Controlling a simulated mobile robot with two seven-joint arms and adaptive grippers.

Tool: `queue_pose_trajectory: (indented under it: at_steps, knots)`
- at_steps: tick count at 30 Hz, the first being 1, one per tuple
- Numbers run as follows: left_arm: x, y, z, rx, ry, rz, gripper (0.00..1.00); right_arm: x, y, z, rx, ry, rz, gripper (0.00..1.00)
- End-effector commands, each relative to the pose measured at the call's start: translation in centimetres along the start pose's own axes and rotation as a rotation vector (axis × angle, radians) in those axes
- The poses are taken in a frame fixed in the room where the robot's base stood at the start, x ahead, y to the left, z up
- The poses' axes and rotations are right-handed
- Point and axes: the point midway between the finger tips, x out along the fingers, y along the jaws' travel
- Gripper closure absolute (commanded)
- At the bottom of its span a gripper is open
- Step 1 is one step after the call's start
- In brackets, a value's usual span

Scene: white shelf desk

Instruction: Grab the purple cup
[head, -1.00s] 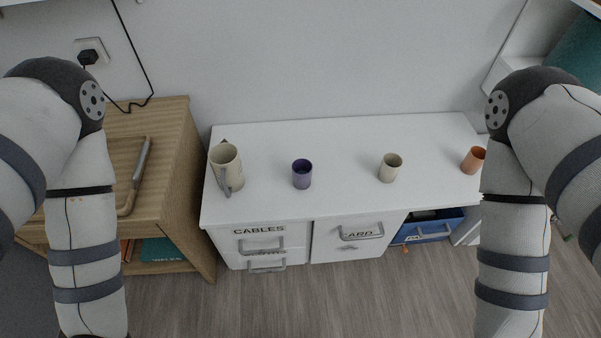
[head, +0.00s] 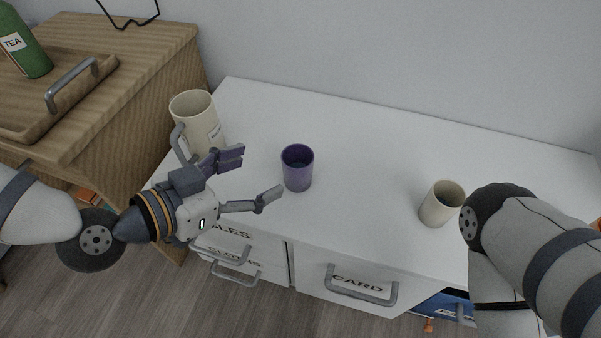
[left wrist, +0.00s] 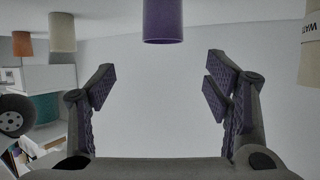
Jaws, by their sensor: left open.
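The purple cup (head: 297,170) stands upright on the white desk, in the middle of the head view. It also shows at the top centre of the left wrist view (left wrist: 163,22), upside down there and cut off by the frame edge. My left gripper (head: 256,174) is open and empty, to the left of the cup in the head view. Its two fingers are spread apart, pointing toward the cup. In the left wrist view the cup lies ahead of the gap between the fingers. The fingers appear apart from the cup. My right gripper is out of view.
A large cream mug (head: 197,122) stands close behind my left gripper. A smaller cream cup (head: 440,205) stands right of the purple cup, near my right arm. The white desk top (head: 360,150) is clear between. A wooden cabinet (head: 150,50) with a tray and green bottle (head: 24,42) is at left.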

Motion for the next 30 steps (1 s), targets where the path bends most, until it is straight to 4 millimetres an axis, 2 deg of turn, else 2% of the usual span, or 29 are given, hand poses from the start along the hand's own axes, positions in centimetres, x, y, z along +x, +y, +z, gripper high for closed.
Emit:
queue_pose_trajectory:
  at_steps: [6, 11, 18, 21, 27, 29, 30]
  knots:
    - [4.5, 0.0, 0.2, 0.006, 0.003, 0.004, 0.29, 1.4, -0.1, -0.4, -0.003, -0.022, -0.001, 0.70]
    - [6.7, 0.0, 0.1, 0.003, 0.002, 0.002, 0.29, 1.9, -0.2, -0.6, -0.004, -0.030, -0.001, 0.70]
    - [11.1, -0.3, 0.8, 0.003, 0.001, 0.003, 0.29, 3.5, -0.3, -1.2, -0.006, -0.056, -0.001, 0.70]
    - [11.9, -0.3, 0.6, 0.002, 0.002, 0.001, 0.29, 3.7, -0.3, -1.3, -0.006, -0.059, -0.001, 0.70]
    - [11.9, -0.3, 0.3, 0.003, 0.003, 0.001, 0.29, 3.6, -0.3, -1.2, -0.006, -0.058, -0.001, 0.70]
    - [11.9, -0.3, 0.3, 0.003, 0.003, 0.001, 0.40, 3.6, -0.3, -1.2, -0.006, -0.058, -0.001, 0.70]
    - [11.9, -0.3, 0.3, 0.003, 0.003, 0.001, 0.49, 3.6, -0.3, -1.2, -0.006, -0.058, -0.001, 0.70]
